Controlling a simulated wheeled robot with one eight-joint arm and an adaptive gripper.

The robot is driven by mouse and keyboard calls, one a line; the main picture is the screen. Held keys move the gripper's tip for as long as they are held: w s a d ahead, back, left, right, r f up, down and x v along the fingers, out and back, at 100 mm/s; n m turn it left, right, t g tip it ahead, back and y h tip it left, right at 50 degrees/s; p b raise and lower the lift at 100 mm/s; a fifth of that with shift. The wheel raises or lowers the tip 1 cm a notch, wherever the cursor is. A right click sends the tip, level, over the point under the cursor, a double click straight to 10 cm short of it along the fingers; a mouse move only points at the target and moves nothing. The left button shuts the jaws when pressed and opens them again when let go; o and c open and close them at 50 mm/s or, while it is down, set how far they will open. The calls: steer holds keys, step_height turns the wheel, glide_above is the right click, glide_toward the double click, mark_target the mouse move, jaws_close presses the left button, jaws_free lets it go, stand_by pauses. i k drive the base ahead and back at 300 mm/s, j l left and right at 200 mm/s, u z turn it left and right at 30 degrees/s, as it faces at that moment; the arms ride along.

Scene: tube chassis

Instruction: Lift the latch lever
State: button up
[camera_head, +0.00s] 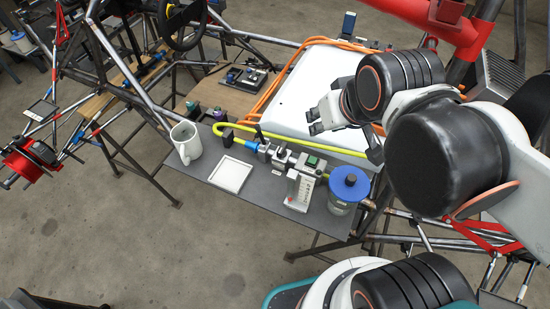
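A row of small dark and metallic fittings (278,156) sits on the grey shelf (235,208), with a blue connector and a yellow-green hose joined at its left. I cannot tell which small part is the latch lever. My gripper (315,121) is over the white panel (310,85), behind and to the right of the fittings and apart from them. Its two small dark tips point left. It is too small to tell how far apart its fingers are, and nothing shows held.
A white mug (186,143), a square white tray (231,174) and a clear jar with a blue lid (347,190) stand on the shelf. The yellow-green hose (300,146) runs behind the fittings. Chassis tubes (130,75) and orange cables (275,90) surround the work area.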

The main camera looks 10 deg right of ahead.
mark_target(257, 127)
steer(key=j+z, duration=0.2)
steer(key=j, duration=0.2)
steer(key=k+j+z, duration=0.25)
steer(key=j, duration=0.15)
steer(key=j+z, duration=0.2)
steer(key=j, duration=0.2)
steer(key=i+l, duration=0.1)
steer(key=l, duration=0.4)
steer(key=u, duration=0.05)
